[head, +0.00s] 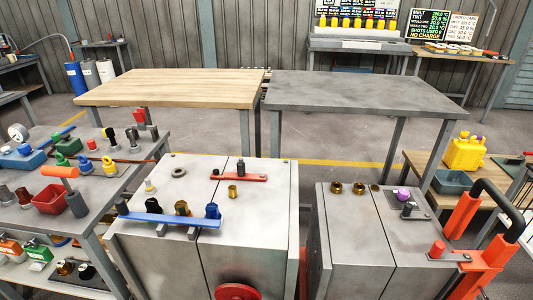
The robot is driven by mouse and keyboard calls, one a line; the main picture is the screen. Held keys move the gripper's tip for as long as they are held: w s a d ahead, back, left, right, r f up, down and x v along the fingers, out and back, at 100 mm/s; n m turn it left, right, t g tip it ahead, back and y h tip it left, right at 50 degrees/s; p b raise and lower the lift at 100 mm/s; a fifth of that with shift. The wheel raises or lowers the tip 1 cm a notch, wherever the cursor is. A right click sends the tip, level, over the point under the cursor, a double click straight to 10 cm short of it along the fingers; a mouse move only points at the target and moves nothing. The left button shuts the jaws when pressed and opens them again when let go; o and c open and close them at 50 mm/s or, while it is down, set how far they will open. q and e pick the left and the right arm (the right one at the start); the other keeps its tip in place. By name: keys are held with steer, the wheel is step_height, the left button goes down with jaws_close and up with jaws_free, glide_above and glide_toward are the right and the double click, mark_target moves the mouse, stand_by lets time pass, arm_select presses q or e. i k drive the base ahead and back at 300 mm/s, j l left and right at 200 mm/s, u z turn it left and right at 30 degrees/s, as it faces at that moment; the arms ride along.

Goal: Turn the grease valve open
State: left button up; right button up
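Neither of my grippers shows in the head view. No part is marked as the grease valve, so I cannot tell for certain which one it is. A red round wheel (237,291) sits low on the front of the middle grey metal block, cut off by the bottom edge. On top of this block lie a red bar (238,177) with a dark knob and a blue bar (168,219). A red knob (437,249) and a black knob (408,210) stand on the right grey block. Whether any valve is open or shut cannot be told.
A wooden-topped table (170,88) and a grey table (365,93) stand behind with clear tops. The left bench (100,185) is crowded with small coloured cans and parts. An orange frame with a black handle (500,205) rises at the right. A yellow jerry can (464,154) stands behind it.

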mark_target(56, 138)
steer(key=u, duration=1.4)
steer(key=z, duration=0.7)
steer(key=i+j+z, duration=0.1)
steer(key=j+z, duration=0.5)
steer(key=z, duration=0.25)
steer(key=j+z, duration=0.65)
steer(key=z, duration=0.2)
steer(key=k+j+z, duration=0.2)
steer(key=j, duration=0.3)
steer(key=k+j+z, duration=0.15)
steer(key=j, duration=0.3)
steer(key=k+j+z, duration=0.2)
steer(key=j, duration=0.25)
steer(key=k+j+z, duration=0.2)
steer(key=k+j, duration=0.1)
steer(key=j, duration=0.1)
